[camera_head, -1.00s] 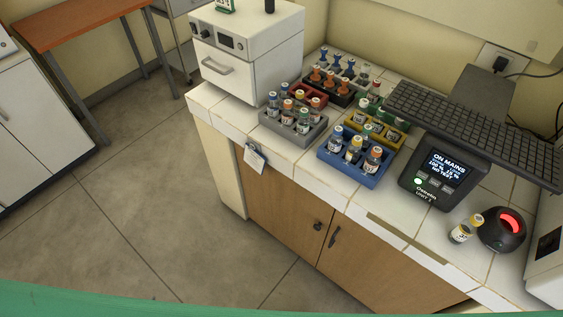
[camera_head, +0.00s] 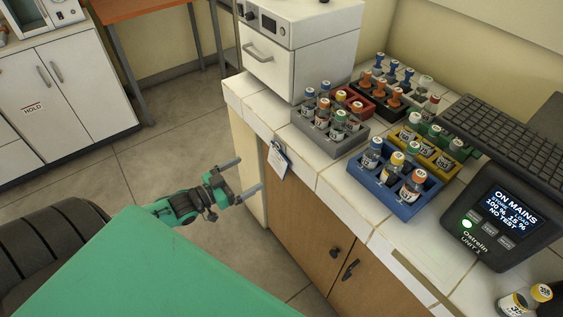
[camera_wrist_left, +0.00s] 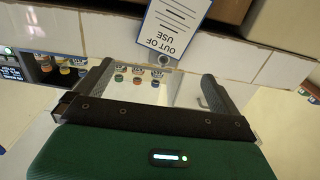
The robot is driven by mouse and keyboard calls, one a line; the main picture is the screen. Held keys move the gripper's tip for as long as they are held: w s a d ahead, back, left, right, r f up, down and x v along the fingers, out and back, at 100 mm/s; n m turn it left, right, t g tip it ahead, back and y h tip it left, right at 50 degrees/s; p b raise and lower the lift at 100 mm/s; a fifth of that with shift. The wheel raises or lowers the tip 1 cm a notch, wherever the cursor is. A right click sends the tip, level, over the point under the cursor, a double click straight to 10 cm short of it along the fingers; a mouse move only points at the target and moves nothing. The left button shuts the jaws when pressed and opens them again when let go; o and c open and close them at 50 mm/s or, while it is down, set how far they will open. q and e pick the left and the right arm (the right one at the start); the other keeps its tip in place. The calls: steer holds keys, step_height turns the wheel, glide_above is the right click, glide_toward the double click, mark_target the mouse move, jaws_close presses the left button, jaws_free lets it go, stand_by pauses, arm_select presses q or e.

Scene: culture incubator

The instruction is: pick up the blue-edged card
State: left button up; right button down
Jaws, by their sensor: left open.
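The blue-edged card (camera_head: 278,159) hangs at the front edge of the tiled counter, over the wooden cabinet front. In the left wrist view the card (camera_wrist_left: 172,30) shows printed text "OUT OF USE", with a ring or clip at its lower end there. My left gripper (camera_head: 245,176) is open and empty, in front of the counter and to the left of the card. In the left wrist view the card lies ahead of the two spread fingers (camera_wrist_left: 152,82), apart from both. My right gripper is not in view.
A grey rack (camera_head: 330,133) and a blue rack (camera_head: 395,190) of vials stand on the counter. A white incubator (camera_head: 300,50) stands at the back left, and a black display unit (camera_head: 490,225) at the right. The floor left of the counter is clear.

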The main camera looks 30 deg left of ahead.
arm_select(q)
glide_toward(278, 154)
steer(key=d+x, duration=0.1)
steer(key=x, duration=0.2)
steer(key=shift+a+p+x, duration=0.15)
steer(key=shift+p+x, duration=0.1)
steer(key=shift+x, duration=0.9)
steer(key=shift+a+p+x, duration=0.15)
steer(key=shift+p+x, duration=0.1)
steer(key=shift+x, duration=0.9)
steer(key=shift+w, duration=0.1)
steer(key=shift+r, duration=0.1)
steer(key=c, duration=0.7)
